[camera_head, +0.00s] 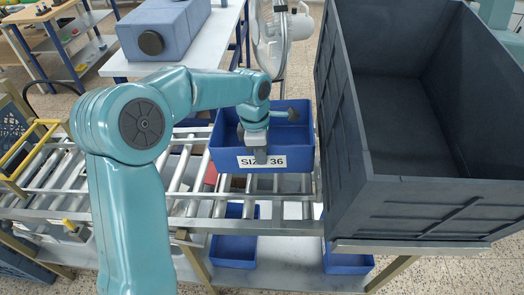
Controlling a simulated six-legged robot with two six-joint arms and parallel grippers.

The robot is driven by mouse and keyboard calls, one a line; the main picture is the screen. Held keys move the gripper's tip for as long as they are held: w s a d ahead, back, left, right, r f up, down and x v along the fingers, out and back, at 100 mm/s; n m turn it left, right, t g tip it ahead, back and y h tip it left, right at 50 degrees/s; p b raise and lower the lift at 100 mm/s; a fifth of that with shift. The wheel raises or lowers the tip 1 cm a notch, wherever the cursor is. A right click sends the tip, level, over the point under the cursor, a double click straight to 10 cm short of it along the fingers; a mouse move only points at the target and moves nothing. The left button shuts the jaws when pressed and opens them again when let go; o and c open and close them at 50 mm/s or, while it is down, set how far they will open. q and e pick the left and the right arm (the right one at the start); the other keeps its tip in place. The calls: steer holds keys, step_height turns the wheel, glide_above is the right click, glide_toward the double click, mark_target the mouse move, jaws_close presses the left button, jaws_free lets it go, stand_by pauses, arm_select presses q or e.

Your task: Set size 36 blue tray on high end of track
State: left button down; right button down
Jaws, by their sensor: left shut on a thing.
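A blue tray (225,150) with a white label reading "SIZE 36" is at the right part of the roller track (190,175), beside a large dark bin. My left gripper (260,156) is shut on the tray's front wall, over the middle of the label, and hides part of the text. The tray looks roughly level and its inside shows no contents. I cannot tell whether its underside touches the rollers or is slightly above them. The track's rollers show to the left of the tray and below it. My right gripper is not in view.
The large dark grey bin (345,120) stands close on the tray's right. Blue trays (234,250) sit below the track. A yellow frame (28,150) is at the track's left. A white fan (272,40) and a table with a blue machine (165,28) stand behind.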

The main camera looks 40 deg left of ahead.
mark_target(263, 173)
arm_select(q)
steer(key=shift+w+a+f, duration=0.1)
steer(key=shift+a+f, duration=0.05)
steer(key=shift+f, duration=0.3)
steer(key=shift+f+b, duration=0.35)
steer(key=shift+b, duration=0.15)
steer(key=f+b, duration=0.1)
steer(key=f, duration=0.1)
steer(key=f+b, duration=0.3)
steer(key=f, duration=0.1)
steer(key=shift+w+d+b, duration=0.1)
steer(key=shift+d+b, duration=0.2)
steer(key=shift+b, duration=0.05)
steer(key=shift+d+f+b, duration=0.2)
steer(key=shift+f+b, duration=0.35)
steer(key=shift+f, duration=0.1)
steer(key=shift+w+f, duration=0.1)
steer(key=shift+f, duration=0.15)
steer(key=shift+a, duration=0.1)
steer(key=shift+r, duration=0.1)
